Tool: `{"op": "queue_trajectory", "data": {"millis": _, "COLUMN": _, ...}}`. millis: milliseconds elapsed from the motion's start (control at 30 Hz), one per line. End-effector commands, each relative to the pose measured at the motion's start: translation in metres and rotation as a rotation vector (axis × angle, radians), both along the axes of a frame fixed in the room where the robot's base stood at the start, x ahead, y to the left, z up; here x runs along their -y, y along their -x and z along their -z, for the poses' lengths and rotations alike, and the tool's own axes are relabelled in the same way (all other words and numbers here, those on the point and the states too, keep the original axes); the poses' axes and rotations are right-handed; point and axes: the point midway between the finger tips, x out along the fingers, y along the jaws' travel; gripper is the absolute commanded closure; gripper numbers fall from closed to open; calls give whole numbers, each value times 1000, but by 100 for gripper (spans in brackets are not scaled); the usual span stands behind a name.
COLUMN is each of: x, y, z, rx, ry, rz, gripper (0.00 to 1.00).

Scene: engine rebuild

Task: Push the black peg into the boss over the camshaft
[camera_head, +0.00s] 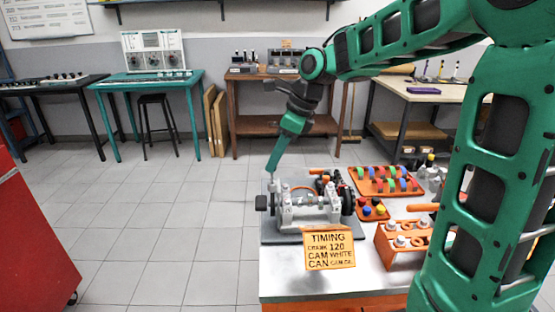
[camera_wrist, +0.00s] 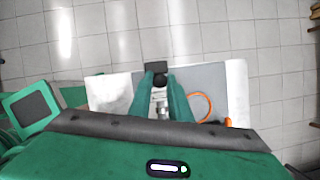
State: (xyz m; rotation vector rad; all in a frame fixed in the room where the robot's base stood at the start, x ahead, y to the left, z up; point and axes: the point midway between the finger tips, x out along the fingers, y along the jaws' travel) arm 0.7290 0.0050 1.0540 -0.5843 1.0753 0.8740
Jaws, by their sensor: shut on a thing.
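My gripper (camera_head: 271,172) points down over the left end of the grey engine assembly (camera_head: 300,220). In the wrist view my gripper (camera_wrist: 160,82) is shut on a small dark round piece that I take to be the black peg (camera_wrist: 160,80). A black block (camera_wrist: 156,66) lies just beyond the fingertips. It looks like the black end piece (camera_head: 261,203) at the assembly's left. The fingers hide most of the assembly in the wrist view. The boss and the camshaft cannot be told apart clearly, nor whether the peg touches the boss.
The assembly stands on a grey mat on a white-topped bench (camera_head: 281,281). An orange timing sign (camera_head: 330,248) stands in front. An orange tray of coloured parts (camera_head: 385,181) and an orange rack (camera_head: 397,257) are to the right. Open floor lies left.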

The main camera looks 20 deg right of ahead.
Motion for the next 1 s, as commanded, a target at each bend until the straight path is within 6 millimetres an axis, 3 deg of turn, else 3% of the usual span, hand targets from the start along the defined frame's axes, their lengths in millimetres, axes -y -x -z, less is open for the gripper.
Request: {"op": "queue_trajectory", "data": {"millis": 1000, "x": 2, "y": -1, "z": 6, "rx": -1, "ry": 0, "rz": 2, "gripper": 100}}
